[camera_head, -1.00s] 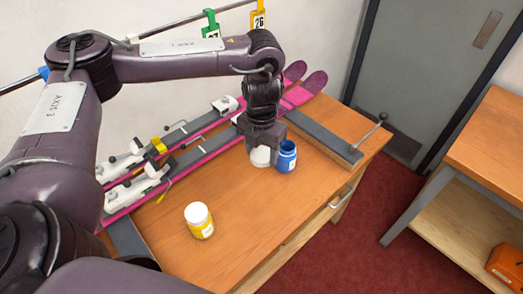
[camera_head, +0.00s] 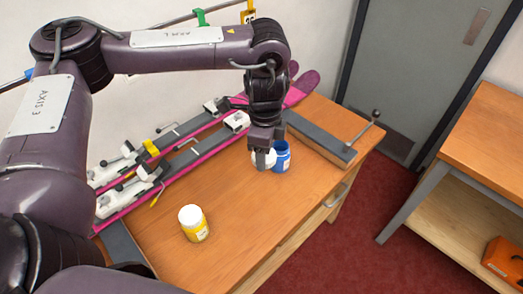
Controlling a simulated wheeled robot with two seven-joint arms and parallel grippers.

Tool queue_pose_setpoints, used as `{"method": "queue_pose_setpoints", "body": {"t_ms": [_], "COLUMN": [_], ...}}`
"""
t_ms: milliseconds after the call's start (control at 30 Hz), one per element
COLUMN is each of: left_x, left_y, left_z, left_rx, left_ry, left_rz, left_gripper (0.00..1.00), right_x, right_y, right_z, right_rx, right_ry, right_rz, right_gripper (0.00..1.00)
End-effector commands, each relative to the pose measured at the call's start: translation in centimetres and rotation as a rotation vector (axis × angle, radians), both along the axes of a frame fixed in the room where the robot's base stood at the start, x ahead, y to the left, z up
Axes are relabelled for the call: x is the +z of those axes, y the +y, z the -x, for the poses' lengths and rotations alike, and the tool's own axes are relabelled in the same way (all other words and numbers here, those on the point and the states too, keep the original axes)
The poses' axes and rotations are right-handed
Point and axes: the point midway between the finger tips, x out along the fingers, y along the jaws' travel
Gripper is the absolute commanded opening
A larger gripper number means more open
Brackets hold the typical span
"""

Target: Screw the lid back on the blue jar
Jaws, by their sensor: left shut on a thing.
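The blue jar (camera_head: 282,160) stands upright near the right end of the wooden bench, with its open dark mouth showing. My left gripper (camera_head: 264,160) points down just left of the jar. It is shut on the white lid (camera_head: 258,162), which is partly hidden behind the fingers. The lid is beside the jar in the picture, not on its mouth; I cannot tell whether the two touch. My right gripper is not in view.
A yellow jar with a white lid (camera_head: 193,223) stands at the bench's front left. Pink skis (camera_head: 180,161) with bindings lie along the back. A grey rail (camera_head: 320,137) with a metal lever is at the right. The bench middle (camera_head: 235,200) is clear.

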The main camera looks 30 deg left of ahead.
Motion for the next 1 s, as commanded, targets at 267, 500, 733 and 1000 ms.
{"method": "queue_pose_setpoints", "body": {"t_ms": [267,500,733,1000], "left_x": [0.7,1.3,1.5,1.5], "left_y": [-1.0,-1.5,-1.8,-1.8], "left_z": [0.5,0.9,1.1,1.1], "left_rx": [0.650,1.130,1.348,1.372], "left_ry": [0.005,0.008,0.009,0.009], "left_rz": [-0.001,-0.004,-0.005,-0.006], "left_gripper": [0.34,0.34,0.34,0.34], "right_x": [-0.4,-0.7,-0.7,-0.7], "right_y": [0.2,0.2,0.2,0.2], "right_z": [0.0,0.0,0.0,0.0], "right_rx": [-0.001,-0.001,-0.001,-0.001], "right_ry": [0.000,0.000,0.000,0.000], "right_rz": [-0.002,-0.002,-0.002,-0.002], "right_gripper": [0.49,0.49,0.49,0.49]}}
